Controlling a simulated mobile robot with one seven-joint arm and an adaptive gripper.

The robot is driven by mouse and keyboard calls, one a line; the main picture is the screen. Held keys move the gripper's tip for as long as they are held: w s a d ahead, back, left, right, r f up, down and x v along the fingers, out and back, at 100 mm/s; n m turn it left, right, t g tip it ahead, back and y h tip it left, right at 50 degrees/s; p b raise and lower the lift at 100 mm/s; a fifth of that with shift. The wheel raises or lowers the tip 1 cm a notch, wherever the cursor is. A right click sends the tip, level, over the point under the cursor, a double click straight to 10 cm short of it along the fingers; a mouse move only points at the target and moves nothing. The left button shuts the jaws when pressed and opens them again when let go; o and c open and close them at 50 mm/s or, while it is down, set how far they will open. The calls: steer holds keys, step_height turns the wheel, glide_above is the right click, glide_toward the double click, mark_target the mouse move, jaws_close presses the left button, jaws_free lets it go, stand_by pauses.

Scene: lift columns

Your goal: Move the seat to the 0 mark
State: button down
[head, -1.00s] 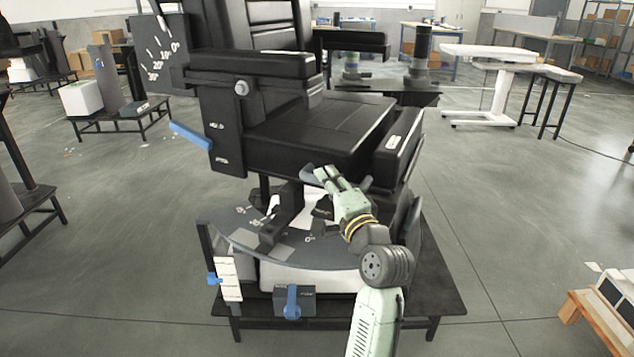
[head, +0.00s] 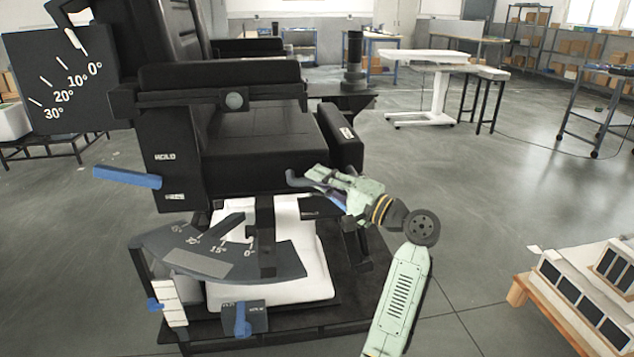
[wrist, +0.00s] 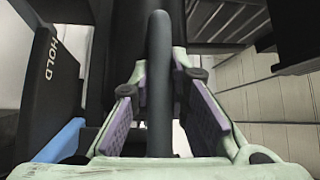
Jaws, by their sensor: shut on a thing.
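The seat (head: 265,135) is a black padded block with armrests, on a column above a curved grey dial plate (head: 205,262). The dial reads 15 and 0 among other marks, with 0 towards the right. A black upright arm (head: 266,235) below the seat stands over the dial just right of the 0 label. My gripper (head: 312,177) is at the seat's front right, shut on a dark handle (head: 296,180). In the wrist view the handle (wrist: 159,60) runs upright between the purple pads. Its held part is hidden in the head view.
A blue knob (head: 242,320) is on the base front. A wooden stand with panels (head: 585,295) is at lower right.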

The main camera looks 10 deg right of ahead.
steer(key=shift+w+d, duration=0.15)
steer(key=shift+d, duration=0.45)
steer(key=c, duration=1.7)
jaws_free()
steer(key=shift+o, duration=0.8)
steer(key=shift+a, duration=0.2)
steer(key=v, duration=1.2)
steer(key=shift+w+d, duration=0.1)
steer(key=shift+w, duration=0.05)
